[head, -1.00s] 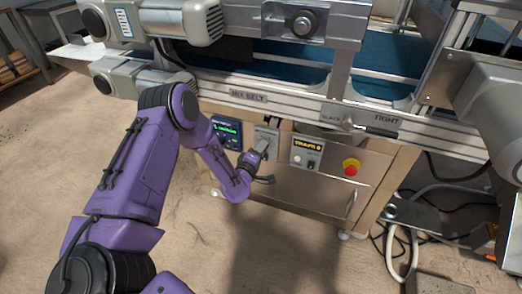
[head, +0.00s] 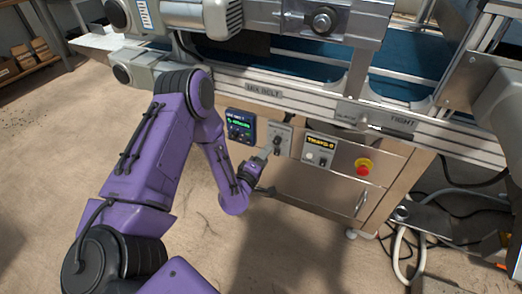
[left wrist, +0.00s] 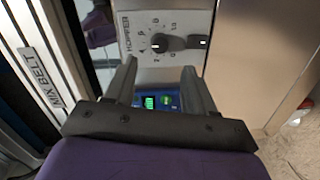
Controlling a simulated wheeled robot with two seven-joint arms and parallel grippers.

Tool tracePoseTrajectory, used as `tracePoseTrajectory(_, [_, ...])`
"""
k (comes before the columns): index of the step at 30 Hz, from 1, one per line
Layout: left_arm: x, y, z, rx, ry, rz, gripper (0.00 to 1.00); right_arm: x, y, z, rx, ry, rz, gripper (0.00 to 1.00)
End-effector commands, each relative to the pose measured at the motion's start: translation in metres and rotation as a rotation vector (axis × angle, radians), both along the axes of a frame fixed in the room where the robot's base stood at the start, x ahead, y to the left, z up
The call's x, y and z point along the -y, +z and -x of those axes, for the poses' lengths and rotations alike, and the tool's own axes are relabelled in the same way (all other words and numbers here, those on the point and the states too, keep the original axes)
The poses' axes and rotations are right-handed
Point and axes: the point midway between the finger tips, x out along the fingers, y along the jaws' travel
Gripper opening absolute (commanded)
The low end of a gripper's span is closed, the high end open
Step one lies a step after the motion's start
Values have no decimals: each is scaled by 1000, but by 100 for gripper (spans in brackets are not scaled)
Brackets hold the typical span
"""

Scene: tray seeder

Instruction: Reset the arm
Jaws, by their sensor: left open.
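My left gripper (head: 264,156), on the purple arm, is open and empty in front of the machine's control panel, just below and left of the hopper dial plate (head: 279,139). In the left wrist view its two dark fingers (left wrist: 158,72) are spread apart. Beyond them is the hopper plate (left wrist: 142,22) with its black knob (left wrist: 168,43) and printed scale; the fingers appear apart from the knob. A blue display unit (head: 240,126) with green text is left of the plate; it also shows between the fingers in the left wrist view (left wrist: 160,102). My right gripper is not in view.
Above runs the belt frame rail (head: 300,103). Cables (head: 405,240) lie on the floor at right. Floor in front of the cabinet is clear.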

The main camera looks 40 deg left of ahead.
Motion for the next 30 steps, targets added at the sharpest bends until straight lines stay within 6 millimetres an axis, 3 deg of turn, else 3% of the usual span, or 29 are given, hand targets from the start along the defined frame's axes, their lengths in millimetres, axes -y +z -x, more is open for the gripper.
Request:
tracePoseTrajectory(6, [5,2,30,-1,1,0,55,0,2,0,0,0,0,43])
tracePoseTrajectory(24, [6,1,32,-7,-5,-20,55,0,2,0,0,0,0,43])
tracePoseTrajectory(26, [7,-7,34,-64,-18,-94,55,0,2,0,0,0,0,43])
tracePoseTrajectory(27, [8,-20,41,-151,-18,-165,55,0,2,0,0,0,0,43])
tracePoseTrajectory(29, [17,-50,65,-350,-48,-300,55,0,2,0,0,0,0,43])
tracePoseTrajectory(30, [25,-70,86,-486,-87,-380,55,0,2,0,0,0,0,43])
